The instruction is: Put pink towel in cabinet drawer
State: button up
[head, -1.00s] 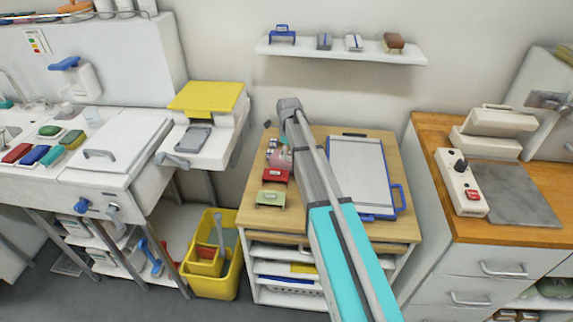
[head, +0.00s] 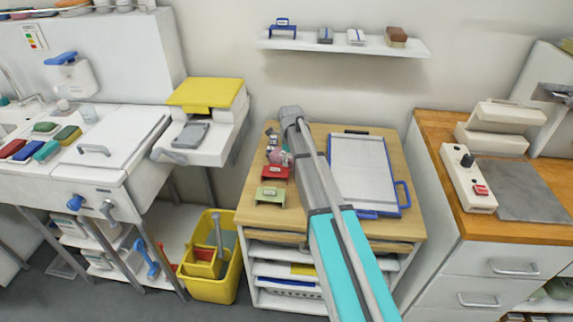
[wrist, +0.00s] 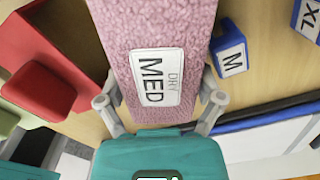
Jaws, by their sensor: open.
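The pink towel, a terry block with a white "MED DRY" label, lies on the wooden bench top in the wrist view (wrist: 155,60). My gripper (wrist: 158,98) is open, with one finger on each side of the towel's near end; I cannot tell whether they touch it. In the head view the towel (head: 279,156) shows only as a small pink patch left of my arm, which hides most of my gripper. The cabinet at the right has white drawers with metal handles, and its upper drawer (head: 480,258) looks shut.
A red block (head: 275,173) and a green block (head: 270,196) stand by the towel. A blue-framed clipboard (head: 362,172) lies right of my arm. A control box (head: 468,178) and grey mat (head: 522,190) are on the cabinet top. A yellow bin (head: 213,285) stands on the floor.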

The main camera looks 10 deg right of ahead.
jog(key=shift+f, duration=0.1)
dwell(0.6)
jog(key=c, duration=0.9)
jog(key=shift+c, duration=0.2)
notch_tip(320, 180, up, 3)
jog(key=p, duration=0.3)
jog(key=s+r+p, duration=1)
jog(key=s, duration=0.4)
jog(key=shift+a, duration=0.15)
